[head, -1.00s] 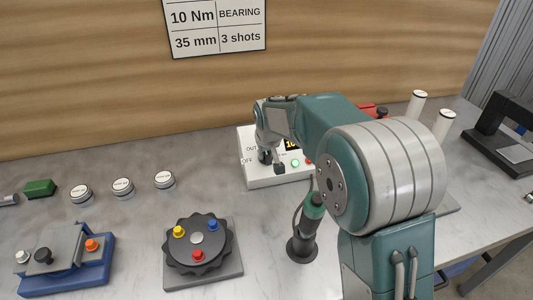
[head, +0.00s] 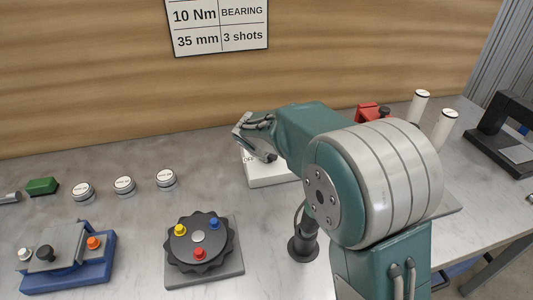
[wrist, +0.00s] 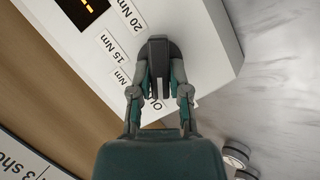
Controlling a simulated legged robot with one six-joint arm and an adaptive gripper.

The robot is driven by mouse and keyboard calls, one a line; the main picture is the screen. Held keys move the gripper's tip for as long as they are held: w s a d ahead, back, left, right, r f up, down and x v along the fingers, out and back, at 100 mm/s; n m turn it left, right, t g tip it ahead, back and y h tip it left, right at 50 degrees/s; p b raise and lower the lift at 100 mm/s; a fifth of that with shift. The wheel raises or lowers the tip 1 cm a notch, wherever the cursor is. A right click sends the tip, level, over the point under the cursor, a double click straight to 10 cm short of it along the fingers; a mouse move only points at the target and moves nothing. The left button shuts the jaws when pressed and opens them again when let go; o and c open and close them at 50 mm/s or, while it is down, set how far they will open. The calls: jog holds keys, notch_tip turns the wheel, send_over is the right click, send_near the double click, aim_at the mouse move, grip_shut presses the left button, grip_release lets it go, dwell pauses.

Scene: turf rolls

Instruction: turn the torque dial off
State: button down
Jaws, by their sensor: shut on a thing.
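The white torque box (head: 268,180) stands on the bench in front of the wooden wall, mostly hidden by my arm in the head view. In the wrist view its face (wrist: 185,20) shows 20 Nm and 15 Nm labels, a partly covered Nm label and an OFF label (wrist: 153,104) partly behind my fingers. A lit display (wrist: 90,8) is cut off at the top. My gripper (wrist: 158,68) is shut on the dark dial knob (wrist: 158,48), one finger on each side. In the head view my gripper (head: 262,152) is at the box's left end. The dial's exact pointing is unclear.
Several white round caps (head: 124,187) and a green block (head: 43,186) lie to the left. A black rotary fixture (head: 198,238) and a blue fixture (head: 65,260) stand in front. A dark stand (head: 302,248) is near my arm. White cylinders (head: 419,105) stand at right.

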jog(key=n, duration=0.2)
jog(key=n+t, duration=0.1)
jog(key=n, duration=0.2)
jog(key=shift+s+f+n+t, duration=0.2)
jog(key=shift+f+n+t, duration=0.1)
jog(key=shift+n+t, duration=0.1)
dwell(0.4)
jog(key=c, duration=0.6)
grip_release()
jog(key=shift+a, duration=0.1)
jog(key=shift+r, duration=0.15)
jog(key=shift+s+r, duration=0.25)
jog(key=v, duration=1.1)
jog(key=shift+a, duration=0.15)
jog(key=shift+s+f, duration=0.1)
jog(key=shift+f, duration=0.05)
